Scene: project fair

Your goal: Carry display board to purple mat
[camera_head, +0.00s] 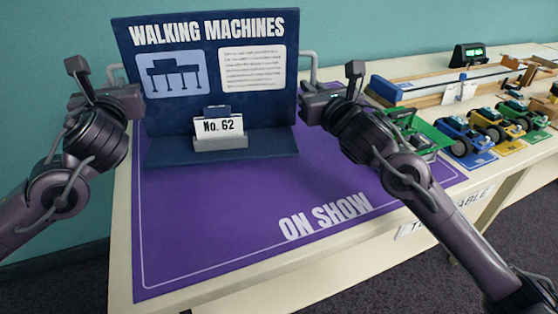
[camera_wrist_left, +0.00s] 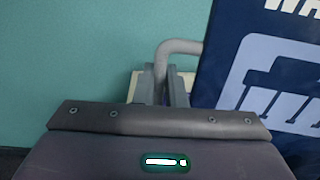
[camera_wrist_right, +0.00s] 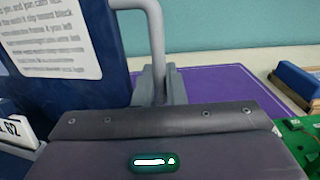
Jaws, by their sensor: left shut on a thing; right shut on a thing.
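The dark blue display board (camera_head: 215,103), titled "WALKING MACHINES", stands upright over the back part of the purple mat (camera_head: 200,220). Its foot has a grey block with a "No. 62" card (camera_head: 222,126). I cannot tell whether the foot touches the mat. My left gripper (camera_head: 134,95) is shut on the board's left grey handle, which also shows in the left wrist view (camera_wrist_left: 182,46). My right gripper (camera_head: 306,98) is shut on the right handle, which also shows in the right wrist view (camera_wrist_right: 156,30).
The mat lies on a cream table (camera_head: 120,230), with "ON SHOW" lettering in front of the board. To the right stand a green circuit-like model (camera_head: 420,135), blue (camera_head: 465,135) and yellow (camera_head: 495,125) wheeled models, and a long wooden track (camera_head: 430,88). The mat's front is clear.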

